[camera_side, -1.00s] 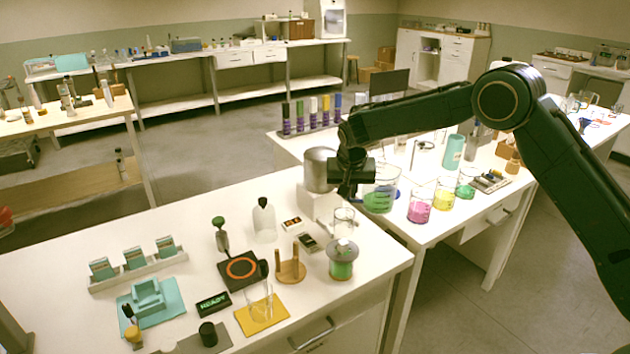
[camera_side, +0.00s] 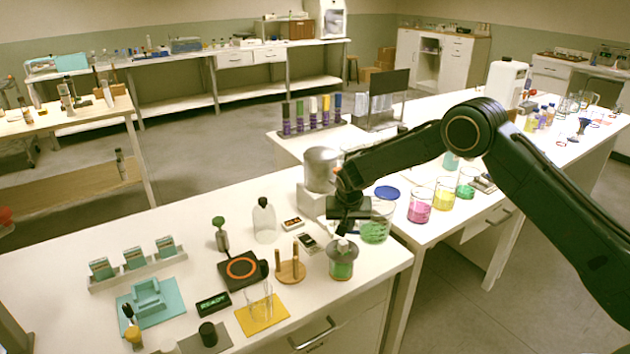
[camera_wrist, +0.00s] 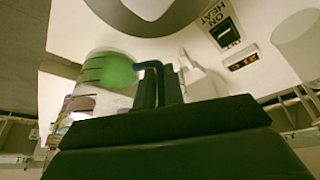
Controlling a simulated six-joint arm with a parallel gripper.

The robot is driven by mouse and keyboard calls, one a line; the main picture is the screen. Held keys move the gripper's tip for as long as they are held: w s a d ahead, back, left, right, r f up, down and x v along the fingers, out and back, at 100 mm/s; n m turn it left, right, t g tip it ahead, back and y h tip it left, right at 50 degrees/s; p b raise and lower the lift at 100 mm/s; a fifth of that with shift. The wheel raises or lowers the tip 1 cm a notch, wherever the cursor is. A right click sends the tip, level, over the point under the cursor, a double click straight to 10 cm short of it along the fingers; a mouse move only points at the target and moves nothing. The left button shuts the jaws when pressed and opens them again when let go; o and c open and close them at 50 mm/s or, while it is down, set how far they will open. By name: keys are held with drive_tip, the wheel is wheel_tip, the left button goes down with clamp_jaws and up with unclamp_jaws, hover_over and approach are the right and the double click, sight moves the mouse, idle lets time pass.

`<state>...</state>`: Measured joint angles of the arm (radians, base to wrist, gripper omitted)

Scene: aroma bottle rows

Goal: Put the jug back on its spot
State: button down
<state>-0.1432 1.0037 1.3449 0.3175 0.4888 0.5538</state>
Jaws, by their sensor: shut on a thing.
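The jug (camera_side: 376,226) is a large clear vessel with green contents, just right of my gripper (camera_side: 347,226) in the side view. In the wrist view, the jug (camera_wrist: 108,70) shows dark level marks and a blue handle (camera_wrist: 152,66) at my gripper's fingers (camera_wrist: 159,88). My gripper is shut on this handle. In the side view the handle is hidden behind my gripper. A bare blue round spot (camera_side: 387,192) lies on the far bench, above the jug in the picture. I cannot tell the jug's exact height.
A silver pot (camera_side: 321,168) on a white block stands left of my gripper. A jar with green contents (camera_side: 341,262) stands close below it in the picture. Pink (camera_side: 420,210), yellow (camera_side: 444,196) and green (camera_side: 466,186) beakers stand right of the jug.

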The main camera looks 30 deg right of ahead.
drive_tip(key=shift+f, duration=1.5)
drive_tip(key=shift+f, duration=0.1)
drive_tip(key=c, duration=1.5)
unclamp_jaws()
drive_tip(key=v, duration=1.2)
